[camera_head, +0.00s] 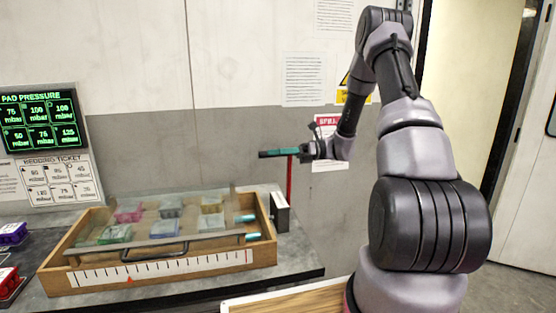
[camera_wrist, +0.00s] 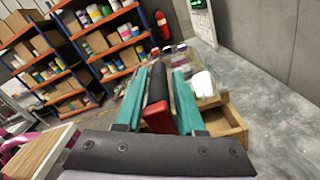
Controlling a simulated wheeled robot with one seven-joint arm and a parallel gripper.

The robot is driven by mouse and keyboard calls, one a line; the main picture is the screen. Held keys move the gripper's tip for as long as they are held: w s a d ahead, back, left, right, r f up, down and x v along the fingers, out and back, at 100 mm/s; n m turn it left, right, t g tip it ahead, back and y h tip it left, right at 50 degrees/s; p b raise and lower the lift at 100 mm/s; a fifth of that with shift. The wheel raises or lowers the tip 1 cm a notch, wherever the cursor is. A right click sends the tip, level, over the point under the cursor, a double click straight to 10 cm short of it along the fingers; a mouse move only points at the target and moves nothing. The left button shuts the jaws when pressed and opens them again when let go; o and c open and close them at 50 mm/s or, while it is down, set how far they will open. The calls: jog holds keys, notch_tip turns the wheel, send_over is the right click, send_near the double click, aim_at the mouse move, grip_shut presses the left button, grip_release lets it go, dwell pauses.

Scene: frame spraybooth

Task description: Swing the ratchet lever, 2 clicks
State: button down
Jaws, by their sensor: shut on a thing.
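The ratchet lever (camera_head: 289,182) is a thin red upright bar at the right end of a wooden box, rising from a grey housing (camera_head: 281,212). My gripper (camera_head: 268,154) is at the lever's top, with its teal fingers pointing left. In the wrist view, my gripper (camera_wrist: 158,78) has its two teal fingers on either side of the lever (camera_wrist: 157,115), which shows a dark grip and a red end. The gripper is shut on the lever. The fingers hide part of the lever's top in the head view.
The wooden box (camera_head: 165,279) has a scale with a red pointer on its front and a see-through frame above colored blocks. A pressure panel (camera_head: 40,120) hangs at left. Purple (camera_head: 12,234) and red (camera_head: 8,283) items sit at the left edge. Open floor lies at right.

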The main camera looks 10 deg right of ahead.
jog(key=shift+w+f, duration=0.15)
jog(key=shift+w, duration=0.4)
jog(key=c, duration=0.7)
grip_release()
jog(key=shift+w+f, duration=0.1)
jog(key=d, duration=1.1)
